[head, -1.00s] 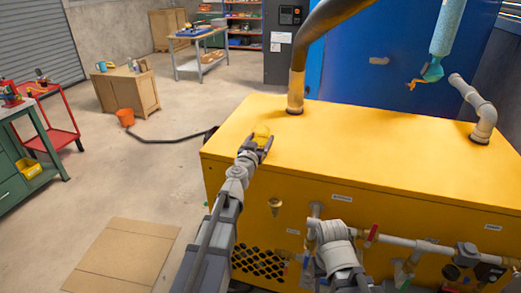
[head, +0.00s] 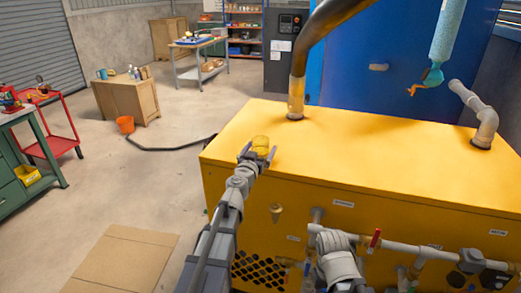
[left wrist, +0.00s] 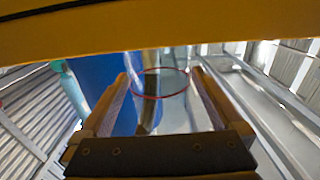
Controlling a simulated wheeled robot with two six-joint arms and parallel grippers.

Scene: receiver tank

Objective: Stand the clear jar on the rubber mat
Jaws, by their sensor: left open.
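The clear jar (head: 261,142) looks yellowish in the head view because the yellow housing shows through it. It is upright over the left part of the housing's top. My left gripper (head: 259,155) is open, with one finger on each side of the jar. In the left wrist view the see-through jar (left wrist: 163,110), with a thin red ring, shows between the two spread fingers. I cannot tell whether its base touches the surface. I cannot make out a rubber mat. My right gripper is not clearly visible; only part of my right arm shows at bottom centre.
The yellow housing's top (head: 370,150) has much bare room right of the jar. A dark bent pipe (head: 297,95) rises behind the jar, and a grey elbow pipe (head: 485,118) stands at right. Pipes and a red-handled valve (head: 375,240) line the front.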

